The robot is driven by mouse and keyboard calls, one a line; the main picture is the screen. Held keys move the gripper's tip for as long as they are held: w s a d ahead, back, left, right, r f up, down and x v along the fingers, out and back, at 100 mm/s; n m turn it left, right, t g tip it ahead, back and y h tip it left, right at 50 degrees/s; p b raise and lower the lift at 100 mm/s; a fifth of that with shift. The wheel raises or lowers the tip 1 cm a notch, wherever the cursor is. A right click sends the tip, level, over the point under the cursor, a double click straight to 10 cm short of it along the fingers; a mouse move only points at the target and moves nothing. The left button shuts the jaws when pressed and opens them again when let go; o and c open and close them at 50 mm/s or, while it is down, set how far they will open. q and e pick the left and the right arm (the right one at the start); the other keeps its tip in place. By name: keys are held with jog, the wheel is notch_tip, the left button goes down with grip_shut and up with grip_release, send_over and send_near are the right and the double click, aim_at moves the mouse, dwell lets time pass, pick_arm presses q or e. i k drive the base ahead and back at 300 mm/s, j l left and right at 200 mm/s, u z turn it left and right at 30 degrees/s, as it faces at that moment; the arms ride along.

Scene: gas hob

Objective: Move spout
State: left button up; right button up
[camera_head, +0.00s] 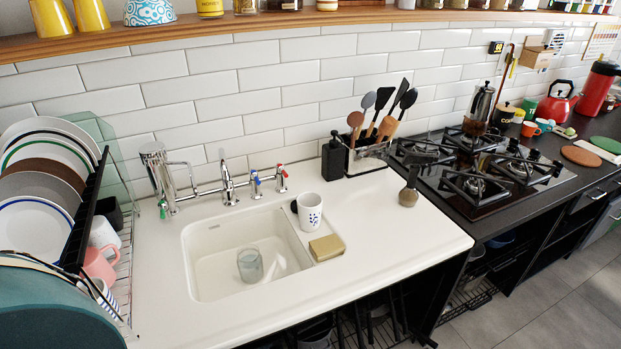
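A chrome faucet is fixed behind the white sink (195,262). Its central upright chrome spout (228,182) stands at the sink's back edge and seems to point forward over the basin; its exact angle is hard to tell. Neither of my grippers is in view.
A glass (250,265) stands in the basin. A white mug (309,210) and a sponge (327,247) sit at its right edge. A dish rack (92,215) is at left, a black soap bottle (333,158) behind, the gas hob (480,175) at right. The front counter is clear.

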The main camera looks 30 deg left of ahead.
aim_at(226, 176)
jog(key=u, duration=1.35)
